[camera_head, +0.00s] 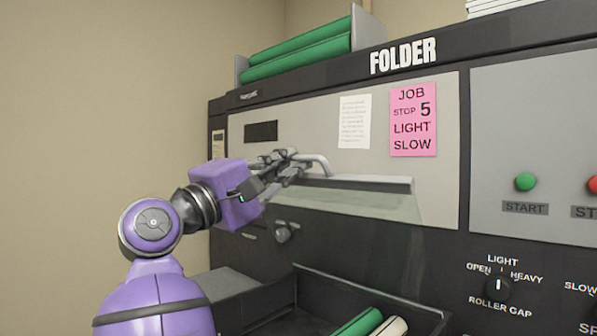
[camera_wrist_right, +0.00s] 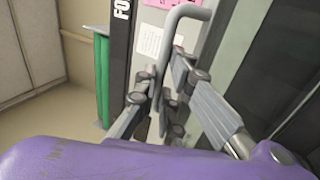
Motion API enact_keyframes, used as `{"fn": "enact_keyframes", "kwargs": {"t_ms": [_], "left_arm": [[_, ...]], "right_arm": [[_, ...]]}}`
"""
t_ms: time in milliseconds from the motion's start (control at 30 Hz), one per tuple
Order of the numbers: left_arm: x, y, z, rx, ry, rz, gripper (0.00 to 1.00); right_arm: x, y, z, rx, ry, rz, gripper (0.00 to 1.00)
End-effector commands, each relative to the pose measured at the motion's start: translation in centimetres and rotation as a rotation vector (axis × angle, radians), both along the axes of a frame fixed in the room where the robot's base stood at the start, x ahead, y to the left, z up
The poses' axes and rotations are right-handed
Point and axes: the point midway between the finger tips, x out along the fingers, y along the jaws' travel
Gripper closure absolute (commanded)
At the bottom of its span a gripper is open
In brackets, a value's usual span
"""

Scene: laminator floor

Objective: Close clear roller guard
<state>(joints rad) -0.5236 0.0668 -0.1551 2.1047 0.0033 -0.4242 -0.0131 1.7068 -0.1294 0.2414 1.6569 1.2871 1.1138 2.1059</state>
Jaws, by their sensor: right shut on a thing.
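The clear roller guard (camera_head: 375,204) is a see-through greenish panel with a grey bar along its top, low on the light grey front of the folder machine. A grey bent handle (camera_head: 320,160) shows at its upper left; it also shows in the right wrist view (camera_wrist_right: 187,11). My right gripper (camera_head: 292,164) is shut on this handle, and its fingers hide part of it. In the right wrist view the fingers (camera_wrist_right: 160,95) close around the handle's bar. I cannot tell exactly how far the guard is tilted. My left gripper is not in view.
A pink job card (camera_head: 413,119) and a white sheet (camera_head: 354,122) are on the panel above. The roller gap knob (camera_head: 498,286) and green start button (camera_head: 525,181) are at right. A dark tray (camera_head: 281,294) with rolls juts out below. Green rolls (camera_head: 297,54) lie on top.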

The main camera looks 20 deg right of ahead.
Motion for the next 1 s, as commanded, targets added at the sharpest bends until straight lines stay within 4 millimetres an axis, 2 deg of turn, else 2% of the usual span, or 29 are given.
{"fn": "enact_keyframes", "kwargs": {"t_ms": [167,567,600,700,1000], "left_arm": [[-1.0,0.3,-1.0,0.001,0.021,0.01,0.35],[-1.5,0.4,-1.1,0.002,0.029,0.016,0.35],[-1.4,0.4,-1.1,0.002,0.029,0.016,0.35],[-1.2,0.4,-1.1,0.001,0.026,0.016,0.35],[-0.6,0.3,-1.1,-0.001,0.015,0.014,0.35]], "right_arm": [[-0.3,1.0,-0.5,-0.031,-0.015,0.004,1.0],[-0.4,1.1,-0.4,-0.036,-0.017,0.003,1.0],[-0.4,1.1,-0.4,-0.037,-0.017,0.004,0.89],[-0.4,1.1,-0.5,-0.036,-0.017,0.003,0.76],[-0.4,1.0,-0.6,-0.033,-0.014,0.002,0.74]]}}
